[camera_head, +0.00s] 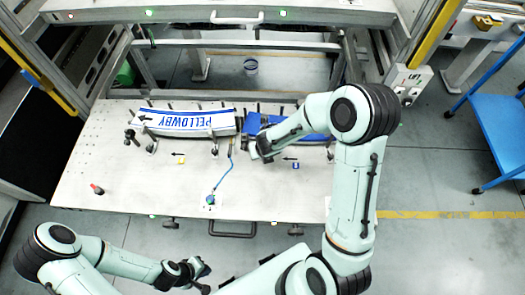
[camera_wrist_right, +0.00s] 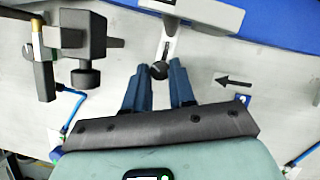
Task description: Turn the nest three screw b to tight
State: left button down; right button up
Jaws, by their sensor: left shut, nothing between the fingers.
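In the right wrist view, a small round black screw knob (camera_wrist_right: 159,71) sits at the end of a slotted metal strap (camera_wrist_right: 171,40). I cannot tell from a marking whether it is nest three screw b. My right gripper (camera_wrist_right: 162,68) has its two blue fingers apart, one on each side of the knob. Whether they press on it is unclear. In the head view this gripper (camera_head: 262,150) is at the front of the right blue nest (camera_head: 252,122), partly hidden by my arm. My left gripper (camera_head: 205,272) is shut and empty, in front of the table.
A larger black knob (camera_wrist_right: 87,77) on a dark bracket stands left of the right gripper. A curved PELLOWBY plate (camera_head: 187,121) lies left on the white table (camera_head: 120,185). A red-tipped peg (camera_head: 97,189) and a blue cable (camera_head: 224,180) are on the table. The front left is mostly clear.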

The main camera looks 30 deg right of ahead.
pick_arm(q)
jog(key=shift+s+f, duration=0.15)
pick_arm(e)
jog(key=shift+m, duration=0.3)
grip_shut()
jog(key=m, duration=0.1)
jog(key=m+h+b, duration=0.1)
jog(key=m, duration=0.1)
jog(key=shift+w+a+h, duration=0.1)
jog(key=shift+a+h, duration=0.05)
jog(key=shift+h, duration=0.15)
jog(key=m+g, duration=0.1)
jog(key=m, duration=0.1)
jog(key=shift+m+h+b, duration=0.4)
pick_arm(q)
jog(key=shift+s+f, duration=0.9)
jog(key=shift+f, duration=0.3)
pick_arm(e)
jog(key=shift+w+a+m+g+h, duration=0.15)
jog(key=shift+m+g+h, duration=0.2)
jog(key=shift+m, duration=0.85)
jog(key=o, duration=0.9)
grip_release()
